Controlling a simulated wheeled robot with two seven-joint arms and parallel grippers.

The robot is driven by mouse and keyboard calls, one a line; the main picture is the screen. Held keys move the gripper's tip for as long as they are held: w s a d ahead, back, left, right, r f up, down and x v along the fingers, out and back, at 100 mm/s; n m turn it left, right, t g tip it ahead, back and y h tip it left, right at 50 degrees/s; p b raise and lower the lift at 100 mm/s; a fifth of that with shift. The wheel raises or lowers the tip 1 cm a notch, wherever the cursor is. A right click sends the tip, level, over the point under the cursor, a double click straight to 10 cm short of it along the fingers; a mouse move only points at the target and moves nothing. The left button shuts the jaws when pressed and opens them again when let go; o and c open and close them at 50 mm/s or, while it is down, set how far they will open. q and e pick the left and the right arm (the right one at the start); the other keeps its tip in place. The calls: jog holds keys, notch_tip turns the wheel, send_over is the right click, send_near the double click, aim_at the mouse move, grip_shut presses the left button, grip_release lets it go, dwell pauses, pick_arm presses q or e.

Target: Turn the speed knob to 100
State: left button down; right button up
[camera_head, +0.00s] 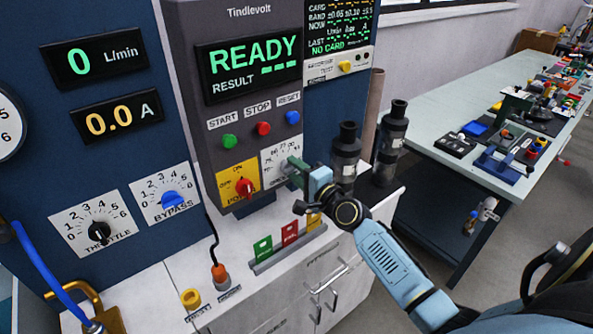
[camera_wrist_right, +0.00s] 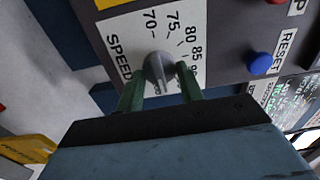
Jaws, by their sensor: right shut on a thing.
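The grey speed knob (camera_wrist_right: 159,67) sits on a white dial plate marked SPEED, with 70, 75, 80 and 85 legible in the right wrist view. My right gripper (camera_wrist_right: 160,84) has its green fingers on either side of the knob and is shut on it. The higher numbers are partly hidden by the gripper, and I cannot read the exact setting. In the head view the speed dial plate (camera_head: 271,157) is partly covered by my right gripper (camera_head: 294,166). The display (camera_head: 252,66) reads READY. My left gripper is not in view.
The red power knob (camera_head: 244,187) is left of the speed dial; START, STOP and RESET (camera_head: 293,117) buttons are above. Dark bottles (camera_head: 390,140) stand close to the right of my gripper. Coloured cards (camera_head: 289,233) stand in a rack below.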

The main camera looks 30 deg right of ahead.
jog(key=shift+m, duration=0.3)
jog(key=o, duration=1)
jog(key=shift+s+d+b, duration=0.2)
jog(key=shift+s, duration=2)
jog(key=shift+s+d+b, duration=0.15)
jog(key=shift+s+b, duration=0.05)
jog(key=shift+s, duration=2.05)
jog(key=shift+s+d+b, duration=0.2)
jog(key=shift+s, duration=2)
